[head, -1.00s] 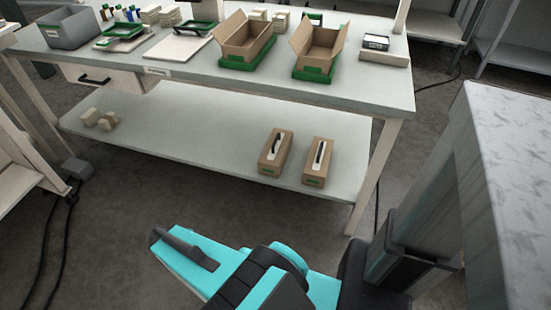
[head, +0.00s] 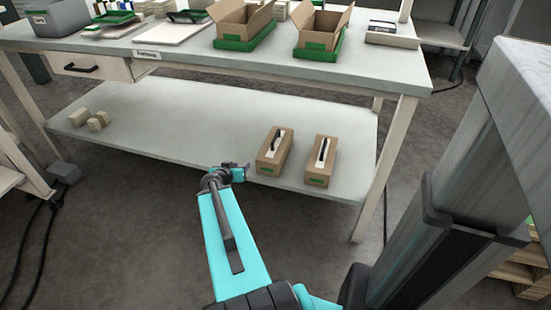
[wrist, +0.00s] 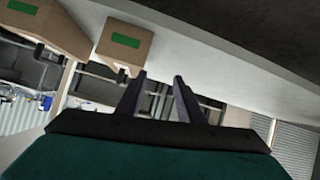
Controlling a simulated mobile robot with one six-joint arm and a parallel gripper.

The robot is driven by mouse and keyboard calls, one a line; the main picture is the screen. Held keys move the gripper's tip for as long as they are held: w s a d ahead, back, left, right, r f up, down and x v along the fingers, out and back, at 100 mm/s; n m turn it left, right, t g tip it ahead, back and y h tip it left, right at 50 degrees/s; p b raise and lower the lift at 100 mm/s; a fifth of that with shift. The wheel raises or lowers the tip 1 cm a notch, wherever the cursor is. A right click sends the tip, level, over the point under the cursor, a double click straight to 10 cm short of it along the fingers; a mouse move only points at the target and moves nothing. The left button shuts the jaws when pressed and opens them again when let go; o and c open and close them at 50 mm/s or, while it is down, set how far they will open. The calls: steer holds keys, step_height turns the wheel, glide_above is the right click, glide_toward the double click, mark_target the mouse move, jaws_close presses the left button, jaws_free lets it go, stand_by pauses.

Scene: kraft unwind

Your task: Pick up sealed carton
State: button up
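Two closed brown cartons, the left one (head: 274,150) and the right one (head: 319,160), stand side by side on the lower shelf (head: 200,130). Each has a white strip with a dark handle-like bar on top and a green label on its front. In the wrist view two green-labelled cartons show at the upper left, one nearer the fingers (wrist: 123,58) and one at the corner (wrist: 55,32). My gripper (head: 243,168) is at the shelf's front edge, left of the left carton. Its two fingers (wrist: 158,95) are apart with nothing between them.
Two open cartons (head: 240,24) (head: 318,34) sit in green trays on the tabletop above. Small tan blocks (head: 90,118) lie at the shelf's left end. A table leg (head: 383,175) stands right of the cartons. The shelf's middle is clear.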

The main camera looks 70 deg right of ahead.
mark_target(268, 158)
steer(key=s+d+r+m+h+b, duration=0.2)
steer(key=s+d+r+b, duration=0.2)
steer(key=s+d, duration=0.3)
steer(key=shift+s+d+r+h, duration=0.25)
steer(key=shift+d+h, duration=0.05)
steer(key=shift+d, duration=0.95)
steer(key=shift+d+f+b, duration=0.15)
steer(key=shift+f+b, duration=0.05)
steer(key=shift+b, duration=0.4)
steer(key=shift+d+f+b, duration=0.2)
steer(key=shift+d+b, duration=0.2)
steer(key=shift+b, duration=0.45)
steer(key=b+x, duration=0.1)
steer(key=b, duration=0.2)
steer(key=shift+d, duration=0.35)
steer(key=shift+x, duration=2.65)
steer(key=shift+w+d, duration=0.1)
steer(key=shift+d, duration=0.1)
steer(key=shift+d, duration=0.1)
